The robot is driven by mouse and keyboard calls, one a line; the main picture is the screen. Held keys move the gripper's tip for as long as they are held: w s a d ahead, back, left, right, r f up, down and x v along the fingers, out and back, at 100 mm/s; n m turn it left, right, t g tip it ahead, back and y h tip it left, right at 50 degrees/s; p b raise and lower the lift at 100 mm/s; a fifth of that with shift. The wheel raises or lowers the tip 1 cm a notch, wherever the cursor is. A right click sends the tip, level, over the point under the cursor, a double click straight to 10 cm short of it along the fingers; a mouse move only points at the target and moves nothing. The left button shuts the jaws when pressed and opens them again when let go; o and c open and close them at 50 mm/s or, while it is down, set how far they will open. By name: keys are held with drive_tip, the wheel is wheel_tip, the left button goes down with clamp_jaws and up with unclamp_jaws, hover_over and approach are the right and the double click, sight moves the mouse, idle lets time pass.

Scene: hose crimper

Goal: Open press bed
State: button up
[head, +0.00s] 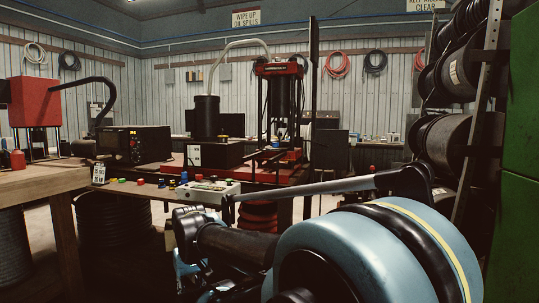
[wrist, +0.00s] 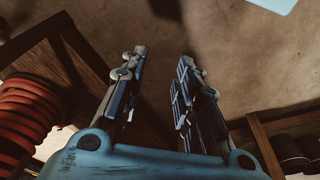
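The hose crimper press (head: 279,100) stands on the bench in the head view, with a red head on top and dark upright columns. Its lower bed area is around a red base (head: 262,176); small dark parts and a blue piece sit there, and I cannot tell the bed's exact state. In the wrist view my gripper (wrist: 160,65) has its two fingers apart with nothing between them. In the head view my blue arm fills the lower right, and the fingertips are not clear. The press does not clearly show in the wrist view.
A control box (head: 212,188) sits at the bench's front edge, beside several small coloured fittings. A black panelled unit (head: 135,145) and a wooden table (head: 45,180) are left. Hose reels (head: 450,140) and a green cabinet (head: 520,150) stand right. Orange coils (wrist: 28,115) show in the wrist view.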

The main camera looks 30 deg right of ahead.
drive_tip(key=w+d+r+n+t+h, duration=0.3)
drive_tip(key=w+d+r+h, duration=0.1)
drive_tip(key=w+d+r, duration=0.75)
drive_tip(key=w+d+r+n+t+h, duration=0.2)
drive_tip(key=w+d+r+h, duration=0.2)
drive_tip(key=w+d+r, duration=0.75)
drive_tip(key=w+d+r+n+t+h, duration=0.35)
drive_tip(key=w+d+r, duration=0.45)
drive_tip(key=d+r, duration=0.75)
drive_tip(key=shift+m+g+h, duration=0.25)
drive_tip(key=shift+m+g, duration=0.1)
drive_tip(key=x, duration=0.6)
drive_tip(key=f+x, duration=0.1)
drive_tip(key=x, duration=0.5)
drive_tip(key=s+x, duration=0.1)
drive_tip(key=x, duration=0.5)
drive_tip(key=shift+w+d+f, duration=0.2)
drive_tip(key=shift+d, duration=0.2)
clamp_jaws()
